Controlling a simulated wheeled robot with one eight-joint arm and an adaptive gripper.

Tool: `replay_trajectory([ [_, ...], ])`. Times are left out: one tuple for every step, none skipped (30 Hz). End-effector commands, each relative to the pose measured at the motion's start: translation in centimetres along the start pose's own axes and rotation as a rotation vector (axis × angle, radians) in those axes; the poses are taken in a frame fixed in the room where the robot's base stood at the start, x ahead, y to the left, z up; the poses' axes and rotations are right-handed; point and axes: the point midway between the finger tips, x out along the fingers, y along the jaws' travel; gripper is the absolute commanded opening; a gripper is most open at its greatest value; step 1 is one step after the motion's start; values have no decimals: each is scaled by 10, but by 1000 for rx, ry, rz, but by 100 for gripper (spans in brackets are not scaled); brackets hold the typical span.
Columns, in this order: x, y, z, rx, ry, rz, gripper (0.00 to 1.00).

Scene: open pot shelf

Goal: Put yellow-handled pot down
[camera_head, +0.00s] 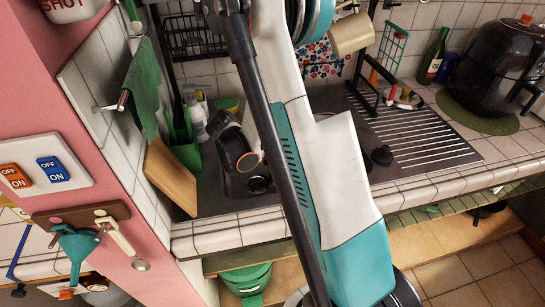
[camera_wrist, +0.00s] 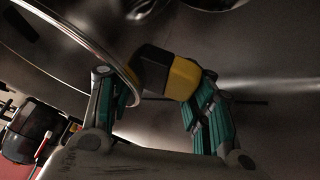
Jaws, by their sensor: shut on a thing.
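The yellow-and-black handle (camera_wrist: 184,78) of the pot shows in the middle of the wrist view, its black part to the left of the yellow part. My gripper (camera_wrist: 160,92) has one teal finger on each side of this handle and is shut on it. A curved shiny metal rim (camera_wrist: 108,58) runs down from the upper left to the black part. I cannot tell how much of the grey metal around it belongs to the pot, or whether the pot touches a surface. In the head view neither the gripper nor this pot can be made out; my arm crosses the middle.
The head view shows a tiled counter (camera_head: 455,182) with a sink and a ribbed drainboard (camera_head: 425,137). A dark cooker (camera_head: 495,65) stands on a green mat (camera_head: 478,118) at right. A green bottle (camera_head: 433,57) stands behind. A cutting board (camera_head: 170,180) leans at left. A green bucket (camera_head: 246,278) is below.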

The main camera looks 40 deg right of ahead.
Motion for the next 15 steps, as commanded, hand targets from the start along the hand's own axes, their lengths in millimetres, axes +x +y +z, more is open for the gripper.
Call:
replay_trajectory([
  [-1,0,-1,0,1,1,6],
  [-1,0,-1,0,1,1,6],
  [-1,0,-1,0,1,1,6],
  [0,0,0,0,1,1,6],
  [1,0,0,0,1,1,6],
  [2,0,1,0,1,1,6],
  [2,0,1,0,0,0,47],
  [1,0,1,0,0,0,54],
  [1,0,1,0,0,0,63],
  [1,0,1,0,0,0,68],
  [1,0,1,0,0,0,68],
  [1,0,1,0,0,0,68],
  [1,0,1,0,0,0,68],
  [1,0,1,0,0,0,68],
  [1,0,1,0,0,0,68],
])
